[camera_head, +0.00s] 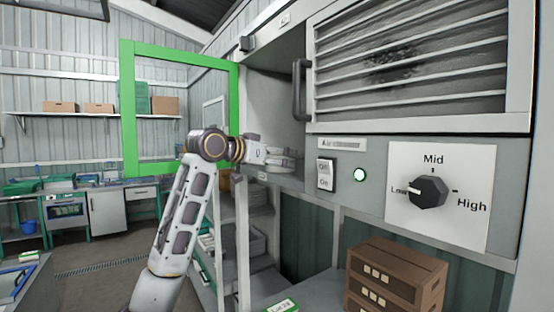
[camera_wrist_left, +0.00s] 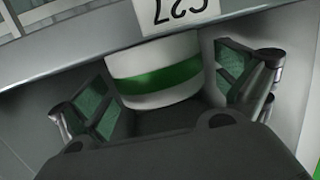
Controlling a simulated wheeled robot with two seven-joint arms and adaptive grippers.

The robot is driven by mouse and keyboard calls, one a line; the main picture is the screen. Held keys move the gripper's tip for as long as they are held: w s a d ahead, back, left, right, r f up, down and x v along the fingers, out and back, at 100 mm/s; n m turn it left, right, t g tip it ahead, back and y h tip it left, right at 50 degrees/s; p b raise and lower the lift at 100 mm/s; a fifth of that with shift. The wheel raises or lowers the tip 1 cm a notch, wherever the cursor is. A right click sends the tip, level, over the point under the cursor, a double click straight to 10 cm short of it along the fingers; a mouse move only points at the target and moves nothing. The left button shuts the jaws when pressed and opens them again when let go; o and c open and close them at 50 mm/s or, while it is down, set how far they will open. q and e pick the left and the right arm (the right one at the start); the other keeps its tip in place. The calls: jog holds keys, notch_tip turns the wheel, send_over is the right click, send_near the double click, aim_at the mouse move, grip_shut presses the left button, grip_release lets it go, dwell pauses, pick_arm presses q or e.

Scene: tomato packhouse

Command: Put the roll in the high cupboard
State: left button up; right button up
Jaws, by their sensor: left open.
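The roll (camera_wrist_left: 152,75) is white with a green band and shows in the left wrist view, between the two open fingers of my left gripper (camera_wrist_left: 163,88). I cannot tell whether the pads touch it. In the head view my left gripper (camera_head: 280,158) reaches to the bottom of the open high cupboard (camera_head: 270,105); I cannot make out the roll there. The cupboard's green-framed door (camera_head: 128,110) stands swung open to the left. My right gripper is not in view.
Brown crates (camera_head: 395,275) stand below. Shelves (camera_head: 255,240) lie under the cupboard.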

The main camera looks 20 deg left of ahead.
pick_arm(q)
jog(key=b+v, duration=0.3)
jog(key=v, duration=0.9)
dwell(0.5)
